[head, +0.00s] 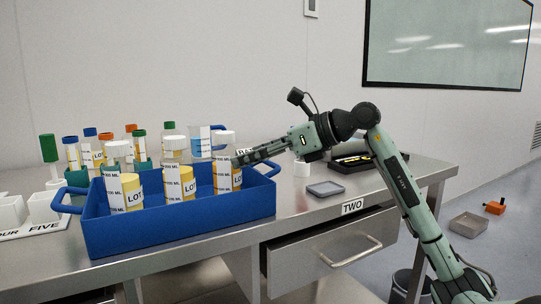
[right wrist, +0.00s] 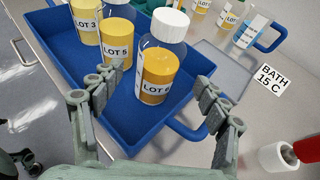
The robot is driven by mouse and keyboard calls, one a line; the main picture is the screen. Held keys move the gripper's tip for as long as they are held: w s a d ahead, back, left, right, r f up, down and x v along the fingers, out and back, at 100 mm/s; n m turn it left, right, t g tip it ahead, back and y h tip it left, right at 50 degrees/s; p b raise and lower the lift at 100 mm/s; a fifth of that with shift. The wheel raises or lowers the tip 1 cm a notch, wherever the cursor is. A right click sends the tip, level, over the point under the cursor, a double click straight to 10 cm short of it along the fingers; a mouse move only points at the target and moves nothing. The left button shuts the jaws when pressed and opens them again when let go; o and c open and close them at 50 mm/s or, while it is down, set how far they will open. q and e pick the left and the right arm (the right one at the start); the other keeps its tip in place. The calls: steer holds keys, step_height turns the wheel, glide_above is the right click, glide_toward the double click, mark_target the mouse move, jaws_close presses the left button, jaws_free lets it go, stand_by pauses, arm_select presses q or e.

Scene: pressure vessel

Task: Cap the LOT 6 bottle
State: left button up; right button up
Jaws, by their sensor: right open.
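The LOT 6 bottle (right wrist: 157,75) is clear with yellow contents and stands in the blue tray. In the head view it appears to be the rightmost tray bottle (head: 223,172). A white cap (right wrist: 170,24) is at its top; I cannot tell how tightly it sits. It also shows in the head view (head: 224,138). My right gripper (head: 240,158) is open beside this bottle. In the right wrist view its fingers (right wrist: 157,82) lie on either side of the bottle, with gaps. My left gripper is not in view.
The blue tray (head: 180,228) also holds the LOT 5 (right wrist: 116,48) and LOT 3 (right wrist: 86,25) bottles. Several other bottles stand behind it.

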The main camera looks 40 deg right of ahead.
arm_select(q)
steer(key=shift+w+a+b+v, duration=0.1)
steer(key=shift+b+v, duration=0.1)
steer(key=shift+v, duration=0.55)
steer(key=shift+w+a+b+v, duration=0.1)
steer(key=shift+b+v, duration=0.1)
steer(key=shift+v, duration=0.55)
arm_select(e)
steer(key=shift+v, duration=2.55)
